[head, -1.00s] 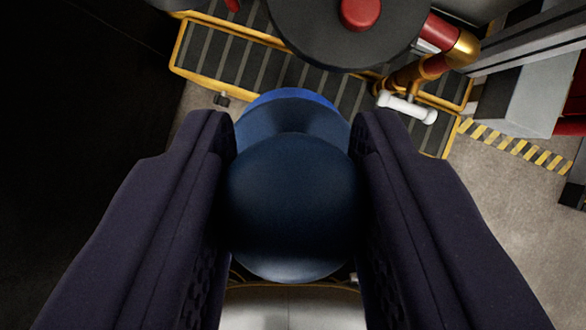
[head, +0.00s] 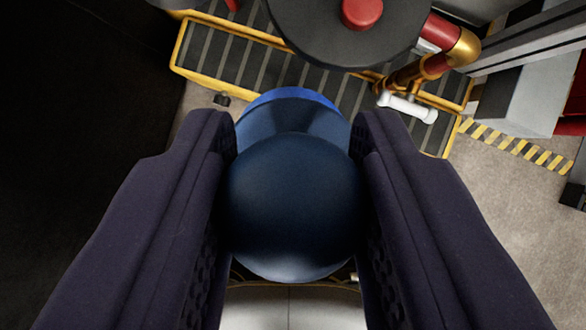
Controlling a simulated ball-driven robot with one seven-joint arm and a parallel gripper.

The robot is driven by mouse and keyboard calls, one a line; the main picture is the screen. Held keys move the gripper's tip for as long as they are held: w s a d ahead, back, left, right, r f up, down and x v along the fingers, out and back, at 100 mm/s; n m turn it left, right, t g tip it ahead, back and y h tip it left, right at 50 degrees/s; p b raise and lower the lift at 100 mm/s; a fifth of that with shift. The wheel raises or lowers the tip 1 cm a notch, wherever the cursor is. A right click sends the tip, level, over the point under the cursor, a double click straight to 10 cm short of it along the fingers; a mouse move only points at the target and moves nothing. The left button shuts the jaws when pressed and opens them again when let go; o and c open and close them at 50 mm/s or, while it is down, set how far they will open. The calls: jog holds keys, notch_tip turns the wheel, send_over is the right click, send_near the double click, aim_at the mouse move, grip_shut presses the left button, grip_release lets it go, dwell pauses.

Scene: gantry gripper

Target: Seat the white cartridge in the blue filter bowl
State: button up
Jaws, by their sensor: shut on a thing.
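My gripper (head: 293,195) shows from above, with a dark padded finger at the left and another at the right. It is shut on a rounded blue thing, which looks like the blue filter bowl (head: 292,210). The bowl's near end is a dark blue dome, and a brighter blue rim shows behind it at the top. The inside of the bowl is hidden from this view. A small white cylinder (head: 407,108) with wider ends lies beyond the right finger, by a brass pipe; I cannot tell whether it is the white cartridge.
A yellow-railed dark grating (head: 225,58) lies beyond the bowl. A dark round disc (head: 345,35) with a red knob (head: 362,12) stands at the top. A red and brass pipe (head: 440,52) is at the upper right. Yellow-and-black floor tape (head: 515,148) marks the bare floor at the right.

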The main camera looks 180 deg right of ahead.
jog(key=shift+f+b, duration=2.15)
jog(key=shift+f, duration=6.75)
jog(key=o, duration=1.1)
jog(key=shift+c, duration=0.2)
